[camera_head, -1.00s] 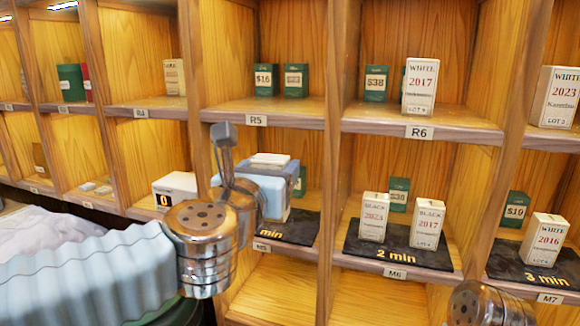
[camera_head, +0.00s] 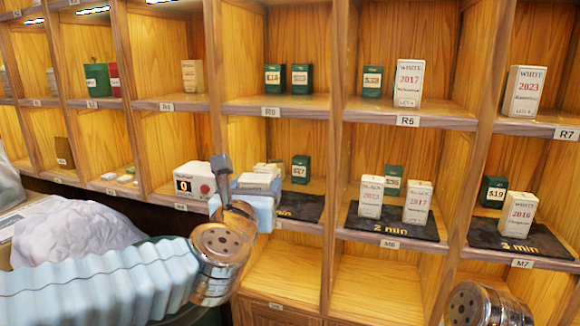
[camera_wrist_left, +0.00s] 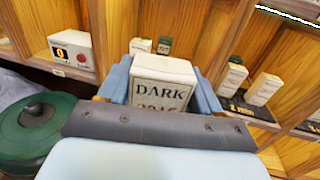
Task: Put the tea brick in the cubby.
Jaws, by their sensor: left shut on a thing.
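My left gripper (camera_head: 250,198) is shut on a white tea brick (camera_head: 257,181). In the left wrist view the brick (camera_wrist_left: 162,88) reads "DARK" over a partly hidden year and sits between the two pale blue fingers. The gripper is in front of the middle-row cubby with a black mat (camera_head: 300,207) marked "min". In the head view the gripper and arm hide that mat's left part. A small pale box and a green box (camera_head: 300,169) stand at the back of this cubby. My right gripper is not in view.
The "2 min" mat (camera_head: 392,228) holds two BLACK bricks (camera_head: 371,197) in front of a green box. The "3 min" mat (camera_head: 480,232) holds a WHITE 2016 brick (camera_head: 518,214). A timer box (camera_head: 195,181) is left of the gripper. A green lidded pot (camera_wrist_left: 38,125) is close below.

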